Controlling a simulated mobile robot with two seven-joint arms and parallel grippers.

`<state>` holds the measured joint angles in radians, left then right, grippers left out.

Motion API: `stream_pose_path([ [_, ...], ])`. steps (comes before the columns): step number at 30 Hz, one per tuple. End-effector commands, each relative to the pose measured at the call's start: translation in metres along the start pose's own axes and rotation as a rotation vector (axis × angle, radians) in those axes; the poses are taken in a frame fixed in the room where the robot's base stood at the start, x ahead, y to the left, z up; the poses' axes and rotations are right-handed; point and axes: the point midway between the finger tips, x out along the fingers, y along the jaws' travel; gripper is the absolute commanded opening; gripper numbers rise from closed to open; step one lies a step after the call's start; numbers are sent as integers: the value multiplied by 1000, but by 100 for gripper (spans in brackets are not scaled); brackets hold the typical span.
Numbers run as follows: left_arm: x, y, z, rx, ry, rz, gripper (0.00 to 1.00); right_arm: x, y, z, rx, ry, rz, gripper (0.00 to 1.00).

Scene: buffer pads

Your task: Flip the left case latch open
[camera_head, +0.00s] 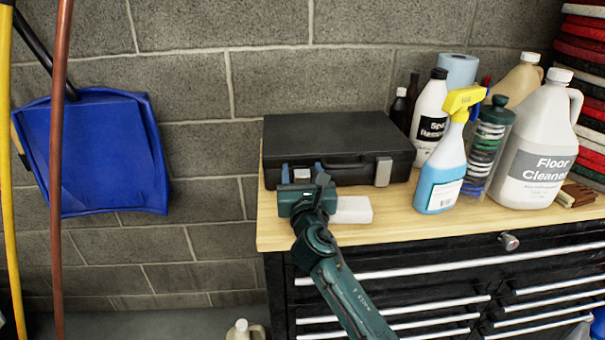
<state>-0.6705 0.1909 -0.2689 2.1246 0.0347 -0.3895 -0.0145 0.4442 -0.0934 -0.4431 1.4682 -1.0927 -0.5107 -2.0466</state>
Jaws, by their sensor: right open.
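A black case (335,135) lies closed on the wooden top of a cabinet, with a handle on its front. The right latch (383,172) is a light grey tab on the case's front and looks shut. My right gripper (301,174) is at the left part of the case's front, its two blue-tipped fingers apart and pointing at the case. Something light grey shows between the fingers, likely the left latch (301,174); its state and any contact cannot be told. My left gripper does not show.
A white block (351,210) lies just right of my right gripper on the wooden top (405,222). A spray bottle (442,165), a floor cleaner jug (537,140) and other bottles stand to the right. A blue dustpan (95,155) hangs at the left.

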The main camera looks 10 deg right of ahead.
Motion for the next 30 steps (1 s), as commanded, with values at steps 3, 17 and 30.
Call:
stream_pose_path([
  [3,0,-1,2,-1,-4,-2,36,0,0,0,0,0,0,53],
  [17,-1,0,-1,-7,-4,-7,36,-56,0,-1,2,2,2,53],
  [30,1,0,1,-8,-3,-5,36,-128,0,-1,0,2,0,53],
])
